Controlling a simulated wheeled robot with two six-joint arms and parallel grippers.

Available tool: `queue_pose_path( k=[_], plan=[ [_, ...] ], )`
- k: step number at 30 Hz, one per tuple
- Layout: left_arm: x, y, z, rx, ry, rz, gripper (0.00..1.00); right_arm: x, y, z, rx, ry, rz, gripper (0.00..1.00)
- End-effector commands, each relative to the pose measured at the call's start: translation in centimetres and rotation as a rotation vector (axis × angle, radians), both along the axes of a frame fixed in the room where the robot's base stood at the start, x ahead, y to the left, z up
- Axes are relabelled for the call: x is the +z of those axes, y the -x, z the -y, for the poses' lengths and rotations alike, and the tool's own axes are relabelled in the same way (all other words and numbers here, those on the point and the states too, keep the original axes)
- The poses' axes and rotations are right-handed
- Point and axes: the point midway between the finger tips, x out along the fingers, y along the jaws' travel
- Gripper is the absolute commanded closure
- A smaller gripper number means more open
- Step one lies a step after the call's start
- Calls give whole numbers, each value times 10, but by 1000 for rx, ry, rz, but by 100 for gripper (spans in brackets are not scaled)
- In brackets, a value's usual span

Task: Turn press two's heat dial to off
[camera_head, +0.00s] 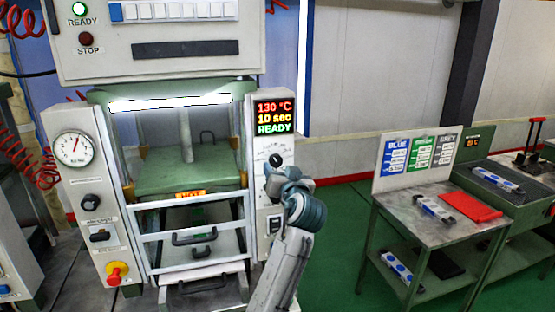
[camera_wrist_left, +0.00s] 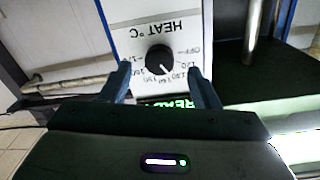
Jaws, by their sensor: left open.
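The heat dial is a black round knob (camera_head: 275,160) on the white right-hand panel of the press, under a lit display (camera_head: 275,118) reading 130 °C, 10 sec, READY. In the left wrist view the dial (camera_wrist_left: 159,59) appears upside down, under the label HEAT °C. Its white pointer line slants to the lower right, toward the numbers, away from the OFF mark (camera_wrist_left: 190,51). My left gripper (camera_head: 277,172) is just in front of the panel at the dial. In the wrist view its open fingers (camera_wrist_left: 160,72) stand on either side of the dial, with visible gaps.
The press (camera_head: 190,165) has a green platen, a HOT label and a barred guard. A gauge (camera_head: 73,149), a knob and a red-yellow stop button (camera_head: 117,273) are on its left panel.

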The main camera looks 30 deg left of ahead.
Motion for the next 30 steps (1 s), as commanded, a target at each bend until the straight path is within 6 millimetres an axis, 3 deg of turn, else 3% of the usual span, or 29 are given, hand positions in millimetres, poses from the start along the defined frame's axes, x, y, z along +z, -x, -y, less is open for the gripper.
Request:
queue_pose_path(
  k=[6,18,25,30],
  plan=[
    [2,-19,-22,0,-1,-1,44,16,0,1,0,1,0,64],
    [0,-24,-27,0,1,0,44,17,0,1,0,1,1,64],
    [0,-24,-27,0,1,0,89,17,0,-2,-1,-2,1,64],
    [-1,-24,-27,-1,4,4,89,15,0,-4,-2,-4,1,64]
  ],
)
